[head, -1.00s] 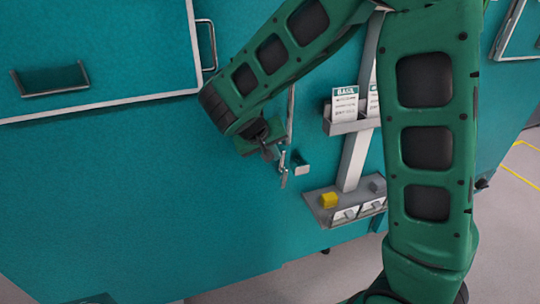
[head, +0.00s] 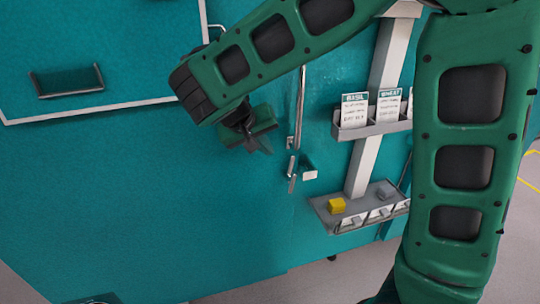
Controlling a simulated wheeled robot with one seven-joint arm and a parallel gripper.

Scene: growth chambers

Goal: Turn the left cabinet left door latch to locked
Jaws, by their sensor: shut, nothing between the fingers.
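The teal cabinet (head: 150,200) fills the left and middle of the head view. A small metal latch lever (head: 291,174) sits on its front near a vertical door seam, hanging roughly upright and slightly tilted. A light grey block-like catch (head: 309,174) is just right of it. A long vertical metal rod or handle (head: 299,108) runs above the latch. My gripper (head: 262,146) is shut and empty, up and left of the latch, with a visible gap between them. The fingertips are small and partly dark in this view.
A card holder (head: 362,133) with basil and wheat cards is on a pale post to the right. Below it a grey shelf (head: 325,212) carries a yellow block (head: 337,205) and grey pieces. A recessed handle (head: 67,80) is upper left.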

